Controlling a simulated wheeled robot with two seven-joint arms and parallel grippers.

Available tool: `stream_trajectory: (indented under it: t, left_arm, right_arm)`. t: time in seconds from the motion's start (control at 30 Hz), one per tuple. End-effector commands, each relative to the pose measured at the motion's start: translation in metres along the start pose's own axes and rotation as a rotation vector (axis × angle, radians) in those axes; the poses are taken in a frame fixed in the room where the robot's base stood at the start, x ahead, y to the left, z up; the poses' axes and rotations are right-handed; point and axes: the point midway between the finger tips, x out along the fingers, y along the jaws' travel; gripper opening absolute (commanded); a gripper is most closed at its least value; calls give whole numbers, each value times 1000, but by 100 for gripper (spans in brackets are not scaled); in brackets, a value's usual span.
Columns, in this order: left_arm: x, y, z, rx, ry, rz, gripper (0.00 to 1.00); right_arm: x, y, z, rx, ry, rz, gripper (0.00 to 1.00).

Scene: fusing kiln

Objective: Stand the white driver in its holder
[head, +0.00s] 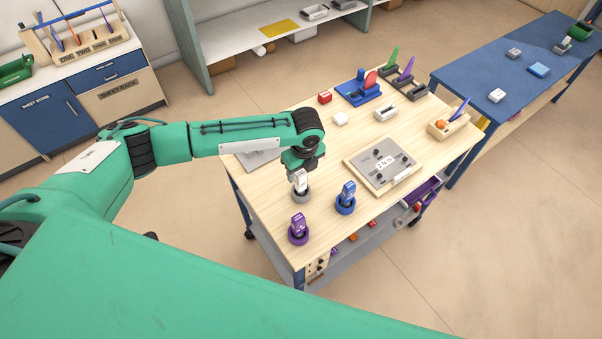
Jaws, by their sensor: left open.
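The white driver (300,183) stands upright at the grey ring holder (301,196) near the table's left front edge. It appears to sit in the ring, though its lower end is hidden. My left gripper (300,171) is open, pointing down right over the driver's top; the fingers are small and partly hidden, so I cannot tell whether they touch it. A blue driver (348,190) stands in a blue ring holder (345,207) to the right. A purple driver (298,222) stands in a purple ring holder (298,237) nearer the front. My right gripper is out of view.
On the wooden table (330,255), a grey plate marked with text (370,160) lies right of the drivers. Behind are a white block (340,119), a red block (325,97) and a blue rack (352,94). A blue table (465,75) stands at the right.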

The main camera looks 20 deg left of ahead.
Motion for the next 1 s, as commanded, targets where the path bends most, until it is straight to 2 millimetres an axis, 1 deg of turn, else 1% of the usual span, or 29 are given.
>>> stream_trajectory:
  t: [0.03, 0.3, 0.4, 0.5, 0.6, 0.7, 1.0]
  left_arm:
    - [-7, 0, 0, 1, -2, -4, 56]
    - [-70, -1, 0, 0, -2, -4, 56]
    - [-89, 0, 0, 1, -2, -4, 56]
    - [-103, 0, 0, -1, -1, -2, 56]
    - [-112, 0, 0, -2, -1, -1, 56]
    - [-116, 0, 0, -2, -1, 0, 56]
    - [-116, 0, 0, -1, 0, 1, 56]
  right_arm:
    - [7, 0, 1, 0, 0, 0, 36]
    - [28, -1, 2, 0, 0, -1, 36]
    - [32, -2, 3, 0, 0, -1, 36]
    - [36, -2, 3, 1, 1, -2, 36]
    - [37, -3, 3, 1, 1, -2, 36]
    - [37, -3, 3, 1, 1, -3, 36]
    - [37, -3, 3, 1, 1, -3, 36]
